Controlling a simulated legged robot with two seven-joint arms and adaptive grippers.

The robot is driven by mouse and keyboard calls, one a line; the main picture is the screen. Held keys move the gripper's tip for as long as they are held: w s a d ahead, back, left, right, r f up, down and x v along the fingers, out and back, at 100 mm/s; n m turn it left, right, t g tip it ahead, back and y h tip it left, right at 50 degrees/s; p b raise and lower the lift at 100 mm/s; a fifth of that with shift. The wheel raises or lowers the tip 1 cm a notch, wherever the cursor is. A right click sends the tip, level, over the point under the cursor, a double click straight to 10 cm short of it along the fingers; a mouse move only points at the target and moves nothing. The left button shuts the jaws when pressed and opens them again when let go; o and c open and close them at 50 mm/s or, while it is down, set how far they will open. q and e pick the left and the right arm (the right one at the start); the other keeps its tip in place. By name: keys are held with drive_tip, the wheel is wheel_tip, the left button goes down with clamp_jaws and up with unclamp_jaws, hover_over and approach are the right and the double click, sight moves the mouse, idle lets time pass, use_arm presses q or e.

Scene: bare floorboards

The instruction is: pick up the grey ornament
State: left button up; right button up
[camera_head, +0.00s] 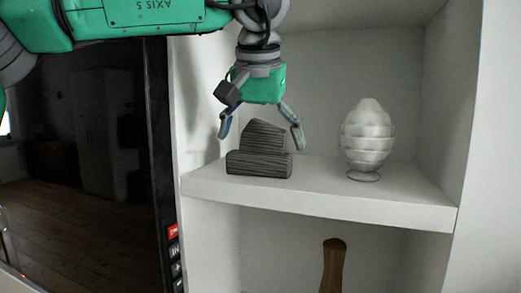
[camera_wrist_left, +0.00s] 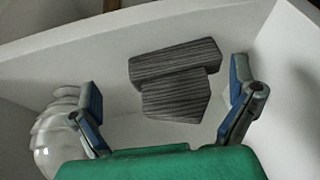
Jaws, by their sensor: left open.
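The grey ornament (camera_head: 259,164) is a dark grey, ribbed piece with a long low block and a slanted block on it. It stands on the white shelf (camera_head: 330,200), near its left wall. My left gripper (camera_head: 261,139) is open and empty, pointing down over the ornament, with its fingers spread to either side of the upper block. In the left wrist view the ornament (camera_wrist_left: 173,78) lies between the two fingers (camera_wrist_left: 165,95), with a gap on each side. No contact shows. My right gripper is not in view.
A pale, layered egg-shaped ornament (camera_head: 367,140) on a small foot stands on the same shelf to the right; it also shows in the left wrist view (camera_wrist_left: 52,140). A brown wooden object (camera_head: 333,265) stands below the shelf. A dark glossy panel (camera_head: 85,150) is at left.

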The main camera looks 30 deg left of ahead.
sight(264, 140)
use_arm(q)
drive_tip(key=w, duration=0.2)
drive_tip(key=w+a, duration=0.1)
drive_tip(key=shift+f, duration=0.25)
drive_tip(key=shift+w+a+r, duration=0.1)
drive_tip(key=shift+w+a, duration=0.05)
drive_tip(key=shift+a, duration=0.1)
drive_tip(key=w+a+p, duration=0.1)
drive_tip(key=w+a+f, duration=0.1)
drive_tip(key=w, duration=0.1)
drive_tip(key=shift+w+p, duration=0.1)
drive_tip(key=shift+p, duration=0.3)
drive_tip(key=shift+w+f, duration=0.1)
drive_tip(key=shift+w, duration=0.05)
drive_tip(key=shift+s, duration=0.2)
drive_tip(key=c, duration=1.2)
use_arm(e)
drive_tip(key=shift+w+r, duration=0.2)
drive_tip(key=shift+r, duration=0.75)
